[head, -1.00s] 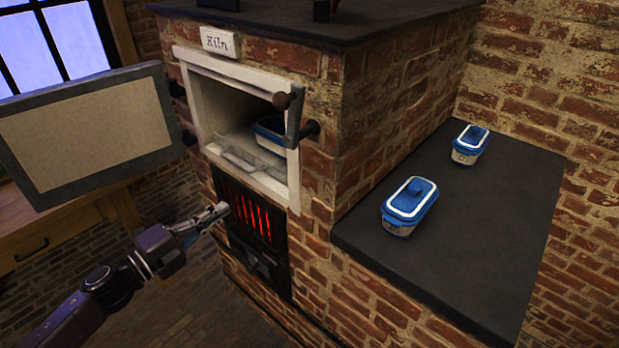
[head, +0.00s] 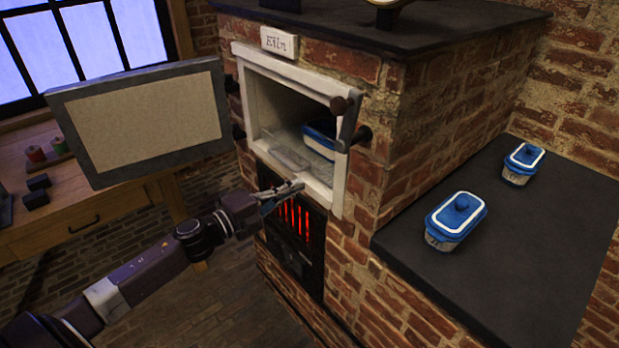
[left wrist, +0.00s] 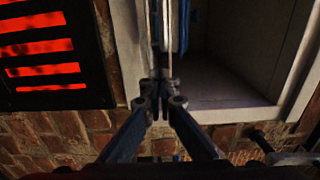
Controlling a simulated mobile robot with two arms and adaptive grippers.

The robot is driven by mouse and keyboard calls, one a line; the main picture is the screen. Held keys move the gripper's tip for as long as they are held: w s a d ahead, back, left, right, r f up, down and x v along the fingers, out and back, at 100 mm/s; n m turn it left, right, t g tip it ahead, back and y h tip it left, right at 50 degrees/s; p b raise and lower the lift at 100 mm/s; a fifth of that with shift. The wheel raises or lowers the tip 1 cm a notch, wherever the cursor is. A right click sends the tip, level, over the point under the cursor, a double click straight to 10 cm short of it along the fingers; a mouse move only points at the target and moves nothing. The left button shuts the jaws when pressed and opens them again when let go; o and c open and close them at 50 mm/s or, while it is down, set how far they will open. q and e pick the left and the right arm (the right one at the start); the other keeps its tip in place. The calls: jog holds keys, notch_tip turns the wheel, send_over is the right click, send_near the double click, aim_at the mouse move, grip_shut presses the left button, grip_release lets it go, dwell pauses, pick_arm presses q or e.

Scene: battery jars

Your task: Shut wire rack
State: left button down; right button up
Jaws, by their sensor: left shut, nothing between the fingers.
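The wire rack (head: 289,158) lies inside the open kiln chamber, with its front handle close to the opening. A blue-lidded jar (head: 319,140) stands on it at the right, partly hidden by the kiln's frame and latch. My left gripper (head: 286,190) is shut and empty at the lower edge of the white kiln frame (head: 284,171), just below and in front of the rack. In the left wrist view my fingertips (left wrist: 161,88) point at the opening, with the rack edge-on beyond them. I cannot tell whether they touch it. My right gripper is not in view.
The kiln door (head: 148,120) hangs open at the left. A latch handle (head: 346,122) sticks out at the opening's right. The glowing grate (head: 294,222) is below. Two blue-lidded jars, one near (head: 455,221) and one far (head: 523,163), stand on the dark ledge (head: 500,268).

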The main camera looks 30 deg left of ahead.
aim_at(318, 175)
pick_arm(q)
jog(key=x, duration=0.4)
jog(key=shift+w+p, duration=0.3)
jog(key=shift+p, duration=0.1)
jog(key=shift+w+d, duration=0.15)
